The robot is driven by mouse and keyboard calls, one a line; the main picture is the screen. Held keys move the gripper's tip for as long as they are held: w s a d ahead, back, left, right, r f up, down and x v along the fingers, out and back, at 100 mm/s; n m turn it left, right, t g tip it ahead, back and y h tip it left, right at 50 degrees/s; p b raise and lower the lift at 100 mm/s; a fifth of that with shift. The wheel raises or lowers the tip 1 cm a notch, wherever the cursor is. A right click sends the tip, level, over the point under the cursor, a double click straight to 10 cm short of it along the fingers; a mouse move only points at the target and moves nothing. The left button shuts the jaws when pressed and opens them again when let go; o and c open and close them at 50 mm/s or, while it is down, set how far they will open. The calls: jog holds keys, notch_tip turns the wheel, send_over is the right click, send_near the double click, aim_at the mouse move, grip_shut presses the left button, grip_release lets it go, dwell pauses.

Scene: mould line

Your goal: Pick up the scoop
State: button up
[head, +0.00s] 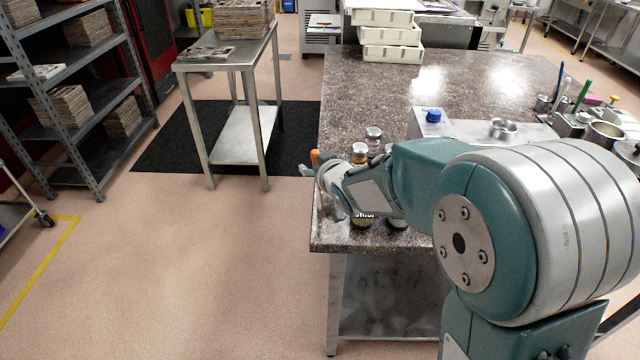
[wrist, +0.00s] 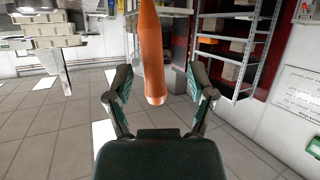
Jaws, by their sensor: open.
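An orange, rounded handle (wrist: 154,55) hangs into the wrist view from the top, with its blunt end between my fingers. It looks like the scoop's handle, but no scoop bowl shows. A small orange piece (head: 314,158) also shows in the head view, beside my gripper at the table's left edge. My gripper (wrist: 160,75) is open, with one finger on each side of the handle and visible gaps on both sides.
Small jars (head: 373,138) stand on the speckled stone table (head: 460,80) close by my forearm. A grey box with a blue knob (head: 433,116) is behind the arm. White stacked trays (head: 390,40) stand at the back. Open floor (head: 220,270) lies left of the table.

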jog(key=shift+w+a+f, duration=0.15)
jog(key=shift+w+f, duration=0.1)
jog(key=shift+w, duration=0.5)
jog(key=shift+d, duration=0.2)
jog(key=shift+c, duration=0.7)
jog(key=shift+a, duration=0.1)
grip_shut()
